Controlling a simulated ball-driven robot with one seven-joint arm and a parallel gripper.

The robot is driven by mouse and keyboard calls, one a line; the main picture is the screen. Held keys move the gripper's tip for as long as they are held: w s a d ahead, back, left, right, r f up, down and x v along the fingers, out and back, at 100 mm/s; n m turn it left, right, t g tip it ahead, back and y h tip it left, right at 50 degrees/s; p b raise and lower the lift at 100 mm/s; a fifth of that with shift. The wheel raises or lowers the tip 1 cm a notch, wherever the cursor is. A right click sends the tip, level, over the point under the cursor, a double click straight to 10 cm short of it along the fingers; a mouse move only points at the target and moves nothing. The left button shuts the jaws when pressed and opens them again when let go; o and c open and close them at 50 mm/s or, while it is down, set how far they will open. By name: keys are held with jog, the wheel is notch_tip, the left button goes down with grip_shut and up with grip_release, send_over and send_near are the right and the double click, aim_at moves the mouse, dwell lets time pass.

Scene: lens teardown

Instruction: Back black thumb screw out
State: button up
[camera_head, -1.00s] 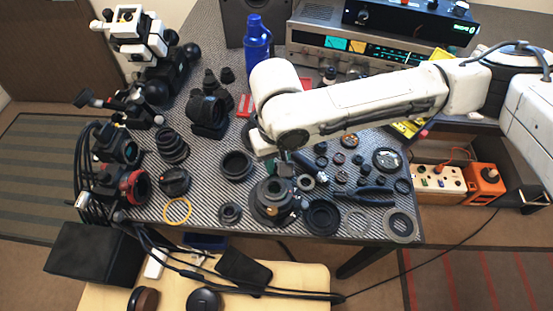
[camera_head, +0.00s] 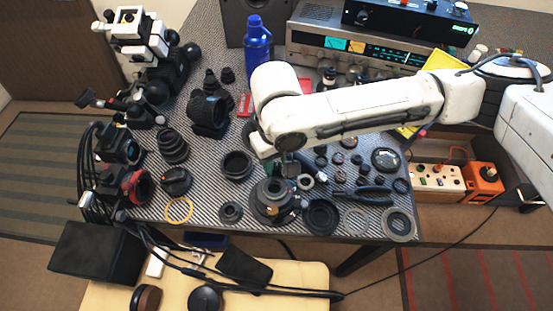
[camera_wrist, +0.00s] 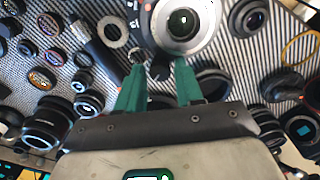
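A lens body (camera_head: 270,203) stands upright near the front edge of the table in the head view. In the wrist view its pale metal ring and dark centre (camera_wrist: 183,22) show at the top. My gripper (camera_wrist: 159,63) has two green fingers, spread apart, with their tips close to the lens's near rim. A small dark piece (camera_wrist: 160,72) shows between the fingers, apparently the black thumb screw; I cannot tell whether either finger touches it. In the head view my gripper (camera_head: 287,170) is above the lens body, partly hidden by my arm.
Loose rings and lens parts crowd the patterned table around the lens. A black ring (camera_head: 321,216) lies close on its right, a small black part (camera_head: 230,212) on its left. A yellow ring (camera_head: 179,210) lies farther left. A blue bottle (camera_head: 257,45) stands at the back.

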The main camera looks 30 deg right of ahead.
aim_at(276, 166)
jog(key=shift+o, duration=1.2)
jog(key=shift+r, duration=0.15)
notch_tip(276, 166, up, 11)
jog(key=p, duration=0.1)
jog(key=shift+f, duration=0.2)
